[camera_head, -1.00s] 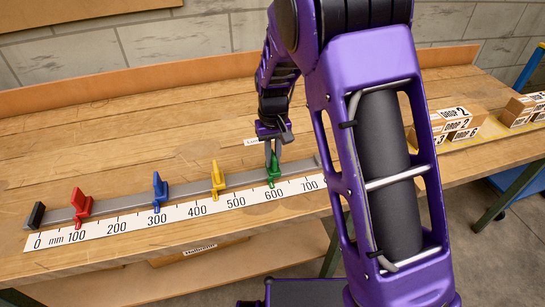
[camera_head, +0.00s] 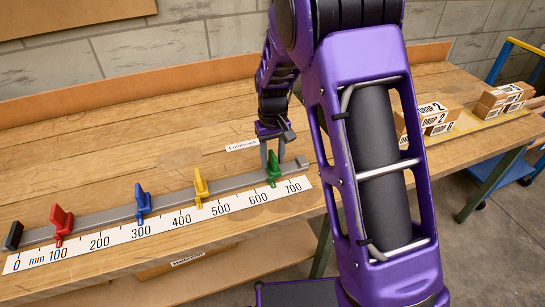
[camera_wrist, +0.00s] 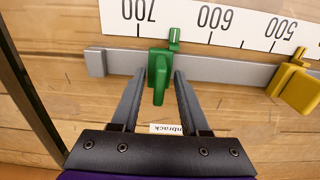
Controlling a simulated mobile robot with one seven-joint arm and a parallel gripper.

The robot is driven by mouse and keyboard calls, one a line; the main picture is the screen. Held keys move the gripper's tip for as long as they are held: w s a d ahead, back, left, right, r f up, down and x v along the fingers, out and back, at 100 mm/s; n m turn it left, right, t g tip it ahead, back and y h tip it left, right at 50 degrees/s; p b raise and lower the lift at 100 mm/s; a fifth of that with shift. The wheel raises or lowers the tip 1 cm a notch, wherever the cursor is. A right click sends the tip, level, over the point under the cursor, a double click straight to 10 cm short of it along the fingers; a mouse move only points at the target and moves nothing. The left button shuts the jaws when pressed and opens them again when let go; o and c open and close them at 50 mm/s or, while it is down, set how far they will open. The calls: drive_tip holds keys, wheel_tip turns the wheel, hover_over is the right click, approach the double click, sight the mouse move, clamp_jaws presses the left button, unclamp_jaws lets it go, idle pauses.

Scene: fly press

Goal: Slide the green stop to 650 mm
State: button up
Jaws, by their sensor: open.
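The green stop (camera_head: 273,169) sits on the grey rail (camera_head: 222,189), near its right end. Its pointer stands between the 600 and 700 marks of the white scale (camera_head: 180,222), about midway. In the wrist view the green stop (camera_wrist: 159,68) also has its pointer roughly halfway between 700 and 600. My gripper (camera_head: 273,158) is open, with one finger on each side of the stop's handle. In the wrist view my gripper (camera_wrist: 162,80) straddles the handle; I cannot tell whether either finger touches it.
The yellow stop (camera_head: 200,187), blue stop (camera_head: 142,203) and red stop (camera_head: 61,222) stand farther left on the rail. A small label (camera_head: 242,146) lies behind the rail. Boxes (camera_head: 436,118) stand at the right.

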sight(273, 154)
wheel_tip(273, 154, up, 17)
drive_tip(key=p, duration=0.2)
drive_tip(key=shift+r, duration=0.2)
idle(0.4)
